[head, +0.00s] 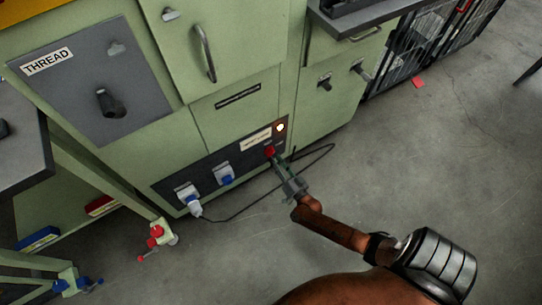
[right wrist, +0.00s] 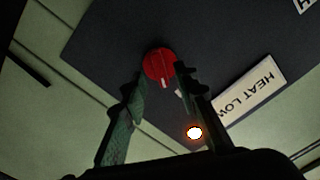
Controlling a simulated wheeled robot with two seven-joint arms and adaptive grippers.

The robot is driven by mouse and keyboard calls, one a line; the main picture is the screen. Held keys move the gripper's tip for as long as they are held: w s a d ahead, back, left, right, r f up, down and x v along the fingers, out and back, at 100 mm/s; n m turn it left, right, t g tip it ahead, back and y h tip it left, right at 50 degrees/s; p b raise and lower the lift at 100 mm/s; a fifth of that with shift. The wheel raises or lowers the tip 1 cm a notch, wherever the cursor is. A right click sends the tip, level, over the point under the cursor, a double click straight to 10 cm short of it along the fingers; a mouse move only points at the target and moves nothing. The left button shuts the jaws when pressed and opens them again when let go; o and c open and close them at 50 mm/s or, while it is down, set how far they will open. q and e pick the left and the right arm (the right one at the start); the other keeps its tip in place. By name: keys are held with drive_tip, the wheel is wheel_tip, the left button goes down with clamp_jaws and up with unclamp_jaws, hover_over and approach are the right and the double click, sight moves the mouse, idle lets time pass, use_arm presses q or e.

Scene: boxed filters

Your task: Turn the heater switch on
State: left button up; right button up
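The heater switch is a red round knob (head: 269,151) on the dark lower panel (head: 215,160) of the green cabinet. In the right wrist view the red knob (right wrist: 158,64) shows a white mark pointing toward the bottom of the picture. My right gripper (head: 274,157) is at the knob. In the right wrist view its fingertips (right wrist: 162,72) lie against both sides of the knob and appear shut on it. A lamp (head: 280,127) beside the knob glows; it also glows in the right wrist view (right wrist: 194,132). My left gripper is not in view.
A black cable (head: 245,208) loops from a white plug past my gripper. Open grey floor (head: 440,170) lies to the right.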

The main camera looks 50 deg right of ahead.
sight(270, 152)
drive_tip(key=shift+b+x, duration=0.45)
drive_tip(key=shift+x, duration=1.2)
clamp_jaws()
